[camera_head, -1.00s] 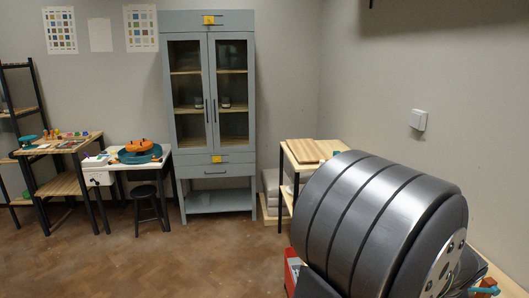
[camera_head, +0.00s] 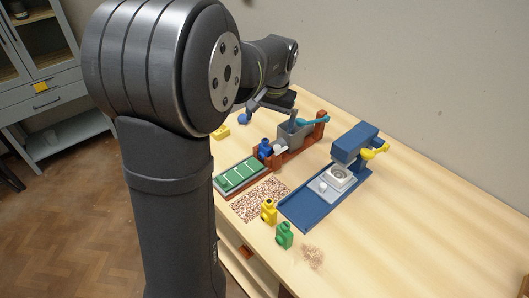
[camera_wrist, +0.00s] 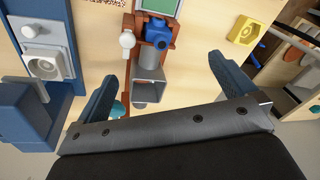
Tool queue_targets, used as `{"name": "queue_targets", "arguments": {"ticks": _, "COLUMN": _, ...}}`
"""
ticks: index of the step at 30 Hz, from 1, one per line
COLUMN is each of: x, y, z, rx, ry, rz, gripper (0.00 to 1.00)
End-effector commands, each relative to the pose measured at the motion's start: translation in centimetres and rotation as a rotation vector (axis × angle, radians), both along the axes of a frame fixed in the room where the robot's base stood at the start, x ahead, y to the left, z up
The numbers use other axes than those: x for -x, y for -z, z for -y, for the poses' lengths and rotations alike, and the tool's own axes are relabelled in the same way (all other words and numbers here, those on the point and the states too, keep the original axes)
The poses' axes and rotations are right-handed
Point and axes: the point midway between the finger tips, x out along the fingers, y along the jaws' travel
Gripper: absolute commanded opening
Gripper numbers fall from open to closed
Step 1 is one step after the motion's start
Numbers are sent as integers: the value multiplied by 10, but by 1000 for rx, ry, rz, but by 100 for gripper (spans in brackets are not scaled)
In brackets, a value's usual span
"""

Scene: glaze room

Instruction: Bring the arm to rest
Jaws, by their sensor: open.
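My arm spans the left and middle of the head view, bent over a pale wood bench (camera_head: 400,220). My gripper (camera_head: 268,104) is at the far side, above the bench near a red-brown stand (camera_head: 300,153) with a grey hopper (camera_head: 293,134). In the wrist view, my gripper (camera_wrist: 162,68) has its two dark blue fingers wide apart. The same hopper (camera_wrist: 150,91) and a blue part (camera_wrist: 158,34) show beyond the fingers, and I see nothing held. The jaws are partly hidden by my arm in the head view.
A blue press-like machine (camera_head: 330,185) with a yellow handle (camera_head: 375,151) stands right of the stand. The bench's right side is clear.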

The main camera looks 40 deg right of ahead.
Motion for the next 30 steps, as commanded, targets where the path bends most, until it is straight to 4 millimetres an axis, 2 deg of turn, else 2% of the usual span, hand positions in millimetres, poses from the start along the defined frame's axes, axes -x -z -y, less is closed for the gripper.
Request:
{"name": "queue_targets", "arguments": {"ticks": 7, "x": -14, "y": -39, "z": -1, "rx": -69, "ry": 336, "rz": -111, "gripper": 100}}
{"name": "queue_targets", "arguments": {"ticks": 14, "x": -16, "y": -54, "z": -2, "rx": -81, "ry": 489, "rz": -162, "gripper": 100}}
{"name": "queue_targets", "arguments": {"ticks": 17, "x": -16, "y": -47, "z": -2, "rx": -84, "ry": 502, "rz": -167, "gripper": 100}}
{"name": "queue_targets", "arguments": {"ticks": 20, "x": -15, "y": -31, "z": -2, "rx": -85, "ry": 501, "rz": -167, "gripper": 100}}
{"name": "queue_targets", "arguments": {"ticks": 27, "x": -15, "y": 16, "z": -3, "rx": -86, "ry": 500, "rz": -167, "gripper": 100}}
{"name": "queue_targets", "arguments": {"ticks": 30, "x": -16, "y": 30, "z": -2, "rx": -84, "ry": 500, "rz": -166, "gripper": 100}}
